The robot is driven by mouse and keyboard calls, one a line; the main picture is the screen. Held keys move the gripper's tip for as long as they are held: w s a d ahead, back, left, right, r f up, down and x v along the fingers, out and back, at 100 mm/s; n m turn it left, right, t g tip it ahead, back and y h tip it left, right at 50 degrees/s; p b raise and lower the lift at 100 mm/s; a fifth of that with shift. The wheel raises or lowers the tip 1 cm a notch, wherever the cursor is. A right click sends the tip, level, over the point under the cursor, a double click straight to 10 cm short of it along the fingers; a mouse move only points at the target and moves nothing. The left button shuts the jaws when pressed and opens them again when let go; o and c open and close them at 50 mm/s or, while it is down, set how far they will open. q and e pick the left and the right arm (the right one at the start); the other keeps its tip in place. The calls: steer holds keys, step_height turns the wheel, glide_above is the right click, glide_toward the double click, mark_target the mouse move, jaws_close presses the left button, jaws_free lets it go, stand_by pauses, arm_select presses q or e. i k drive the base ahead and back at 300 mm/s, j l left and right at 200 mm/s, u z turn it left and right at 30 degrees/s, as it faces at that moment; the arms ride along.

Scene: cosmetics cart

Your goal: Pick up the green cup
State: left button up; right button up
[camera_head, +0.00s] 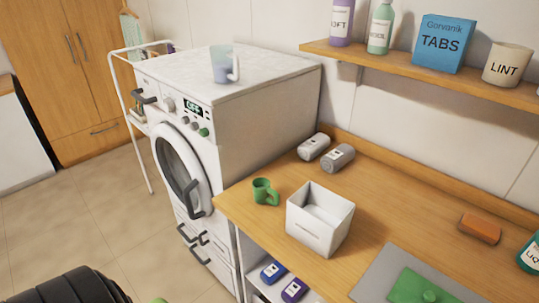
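Neither of my grippers shows in this view. A dark ribbed shape at the bottom left edge looks like part of my own body.
An open white box (318,226) stands close to the right of the cup. Two grey-white rolled items (326,151) lie behind it. The washing machine (225,120) stands to the left, with a blue-and-white mug (224,66) on top. A shelf (430,75) overhangs the counter's back.

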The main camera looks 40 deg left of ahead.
mark_target(266, 194)
steer(key=u, duration=1.2)
